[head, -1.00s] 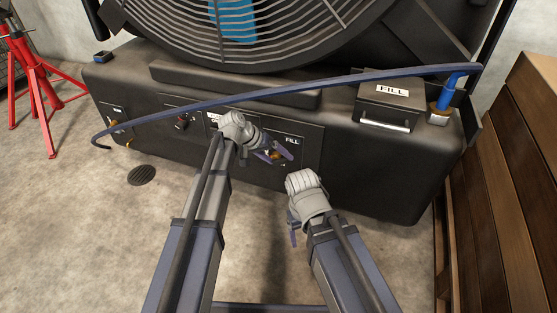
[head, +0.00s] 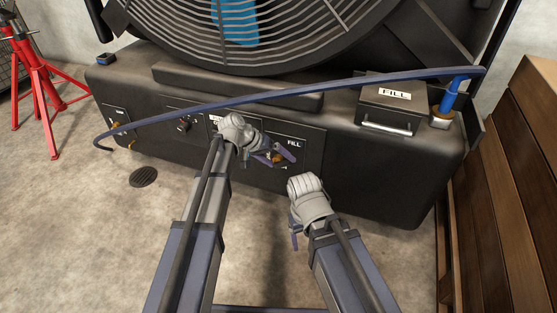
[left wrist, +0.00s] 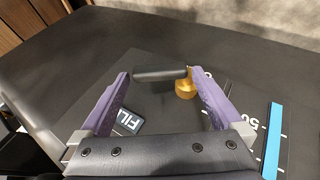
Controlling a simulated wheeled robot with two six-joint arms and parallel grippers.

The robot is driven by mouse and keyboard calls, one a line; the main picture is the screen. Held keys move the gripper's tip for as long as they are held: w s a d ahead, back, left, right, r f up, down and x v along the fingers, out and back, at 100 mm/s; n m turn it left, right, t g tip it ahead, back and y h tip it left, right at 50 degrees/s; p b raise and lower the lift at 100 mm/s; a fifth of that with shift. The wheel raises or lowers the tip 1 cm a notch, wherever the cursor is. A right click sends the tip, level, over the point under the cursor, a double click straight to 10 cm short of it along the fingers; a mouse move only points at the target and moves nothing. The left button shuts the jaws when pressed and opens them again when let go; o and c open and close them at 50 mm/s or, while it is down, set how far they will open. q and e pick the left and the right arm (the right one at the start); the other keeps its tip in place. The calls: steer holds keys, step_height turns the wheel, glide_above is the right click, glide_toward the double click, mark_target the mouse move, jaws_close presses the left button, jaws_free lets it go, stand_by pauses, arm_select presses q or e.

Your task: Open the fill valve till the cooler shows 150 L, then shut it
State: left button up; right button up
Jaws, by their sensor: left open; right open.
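The fill valve (head: 277,158) is a brass fitting on the FILL panel at the cooler's front. In the left wrist view its brass part (left wrist: 186,86) and a dark bar-shaped handle (left wrist: 160,74) show between my fingers. My left gripper (head: 276,155) is open, with its purple fingers either side of the handle; I cannot tell whether they touch it. The level gauge (left wrist: 272,140) has a bright blue bar beside white marks; a "50" is legible, partly hidden by a finger, so I cannot read the level. My right gripper (head: 294,240) is open and empty, below and right of the panel.
The black cooler (head: 390,180) has a large fan grille (head: 300,45) above. A blue hose (head: 300,95) arches across its front. A lidded FILL box (head: 392,105) sits at its right. A red stand (head: 40,80) is left; wooden slats (head: 510,170) are right.

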arm_select(q)
steer(key=p+v, duration=0.6)
steer(key=v, duration=0.1)
steer(key=shift+a+r, duration=0.2)
steer(key=shift+r, duration=0.15)
steer(key=shift+s, duration=0.1)
stand_by(6.8)
